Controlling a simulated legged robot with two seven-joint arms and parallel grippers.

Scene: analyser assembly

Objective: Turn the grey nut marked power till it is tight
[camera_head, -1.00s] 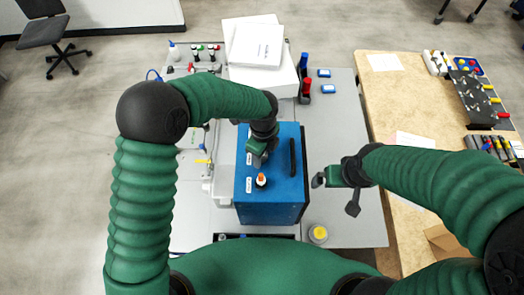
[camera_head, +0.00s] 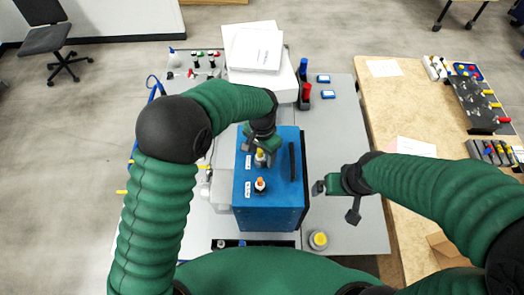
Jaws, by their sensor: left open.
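The blue analyser box (camera_head: 284,207) stands on the grey table with a black handle on its top. Two fittings stand on its top, each beside a small white label too small to read.
White boxes (camera_head: 268,80) stand behind the analyser. A yellow-topped jar (camera_head: 318,239) stands front right. A wooden table (camera_head: 392,100) with parts is at right.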

